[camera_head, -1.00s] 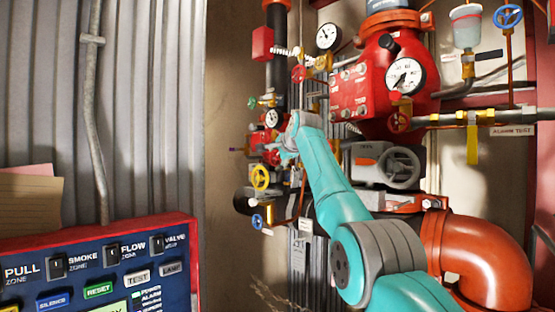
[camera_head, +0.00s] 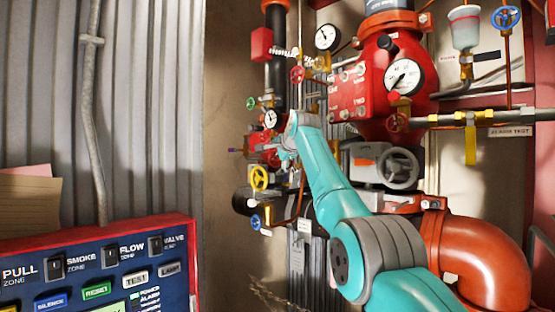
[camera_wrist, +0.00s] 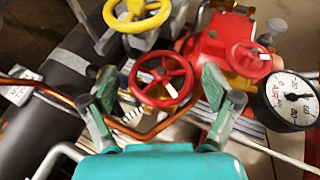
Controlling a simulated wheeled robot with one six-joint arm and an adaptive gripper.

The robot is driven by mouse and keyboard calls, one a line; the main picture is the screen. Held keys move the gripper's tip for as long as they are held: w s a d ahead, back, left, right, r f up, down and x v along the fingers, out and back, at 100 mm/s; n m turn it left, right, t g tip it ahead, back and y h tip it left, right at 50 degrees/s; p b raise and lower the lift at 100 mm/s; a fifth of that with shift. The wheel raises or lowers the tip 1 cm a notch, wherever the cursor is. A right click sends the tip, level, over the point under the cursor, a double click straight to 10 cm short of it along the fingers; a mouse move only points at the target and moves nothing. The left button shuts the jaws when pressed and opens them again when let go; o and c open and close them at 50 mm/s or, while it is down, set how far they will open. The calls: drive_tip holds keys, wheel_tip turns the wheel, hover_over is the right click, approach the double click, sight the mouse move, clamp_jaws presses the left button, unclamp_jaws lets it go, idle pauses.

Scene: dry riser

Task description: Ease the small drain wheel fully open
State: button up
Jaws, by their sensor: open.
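A small red handwheel (camera_wrist: 160,82) with a white mark on its rim lies between the two spread fingers of my gripper (camera_wrist: 158,79) in the wrist view. The gripper is open, with a finger to each side of the wheel; I cannot tell whether either touches it. Which wheel is the drain wheel is not readable. A yellow handwheel (camera_wrist: 137,14) lies beyond, and another red handwheel (camera_wrist: 248,59) is to the right. In the head view my gripper (camera_head: 283,152) is small at the pipework, and the wheel between its fingers is not clearly visible.
A pressure gauge (camera_wrist: 292,100) is close right of my right finger. A copper pipe (camera_wrist: 60,92) runs near my left finger. In the head view, a blue wheel (camera_head: 261,218) hangs low, a grey wheel (camera_head: 399,168) is right of my arm, and an alarm panel (camera_head: 100,265) is lower left.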

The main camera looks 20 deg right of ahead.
drive_tip(key=shift+s+r, duration=0.1)
drive_tip(key=shift+s, duration=0.05)
drive_tip(key=d+v, duration=0.1)
drive_tip(key=v, duration=1)
drive_tip(key=shift+s+a, duration=0.3)
drive_tip(key=shift+a, duration=0.2)
